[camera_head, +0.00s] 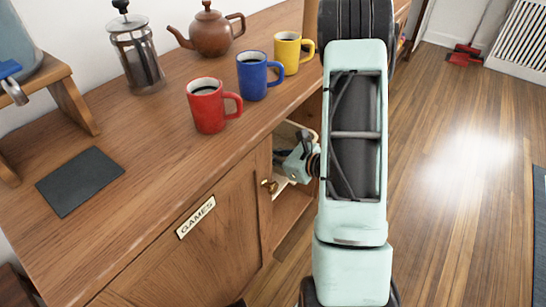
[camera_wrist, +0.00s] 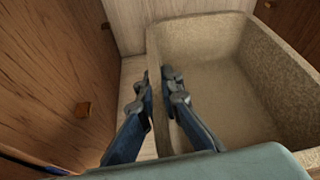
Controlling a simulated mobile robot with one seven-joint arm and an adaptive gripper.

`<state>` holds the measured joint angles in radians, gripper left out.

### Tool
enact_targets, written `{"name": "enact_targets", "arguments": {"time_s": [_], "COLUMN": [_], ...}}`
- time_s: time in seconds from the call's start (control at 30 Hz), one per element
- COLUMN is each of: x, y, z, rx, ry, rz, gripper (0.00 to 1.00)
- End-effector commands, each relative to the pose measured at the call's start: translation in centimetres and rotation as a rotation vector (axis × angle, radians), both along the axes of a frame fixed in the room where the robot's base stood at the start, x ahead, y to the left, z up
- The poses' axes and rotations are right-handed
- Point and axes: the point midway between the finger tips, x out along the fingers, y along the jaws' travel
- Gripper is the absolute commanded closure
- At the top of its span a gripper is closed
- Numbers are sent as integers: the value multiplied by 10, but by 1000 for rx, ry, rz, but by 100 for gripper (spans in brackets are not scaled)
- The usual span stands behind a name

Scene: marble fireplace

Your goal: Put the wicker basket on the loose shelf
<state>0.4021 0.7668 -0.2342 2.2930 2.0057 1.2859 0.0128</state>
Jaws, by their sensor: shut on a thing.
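A beige, speckled open-topped bin, which I take as the wicker basket (camera_wrist: 275,75), fills the right side of the wrist view. It looks upright and empty. My gripper (camera_wrist: 157,80) straddles its left wall, one finger inside and one outside, and is shut on that wall. A pale board (camera_wrist: 132,78) shows beside and under the basket; I cannot tell whether it is the loose shelf. In the head view my gripper (camera_head: 295,163) reaches into the cabinet opening below the counter.
The wooden cabinet (camera_head: 190,255) has a door labelled GAMES with a brass knob. A brown wooden panel (camera_wrist: 60,70) stands close on the gripper's left. Red (camera_head: 208,112), blue (camera_head: 252,80) and yellow (camera_head: 287,55) mugs stand near the counter edge.

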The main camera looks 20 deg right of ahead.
Motion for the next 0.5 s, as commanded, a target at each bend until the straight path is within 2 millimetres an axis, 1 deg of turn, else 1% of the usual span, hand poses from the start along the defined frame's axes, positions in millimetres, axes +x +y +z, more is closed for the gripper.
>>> {"name": "enact_targets", "arguments": {"time_s": [0.03,0.33,0.4,0.5], "x": [5,29,28,28], "y": [5,20,19,19], "z": [1,0,-11,-17], "rx": [0,1,2,1], "ry": [-3,-1,-1,-2], "rz": [5,3,0,0], "gripper": [100,100,100,100]}}
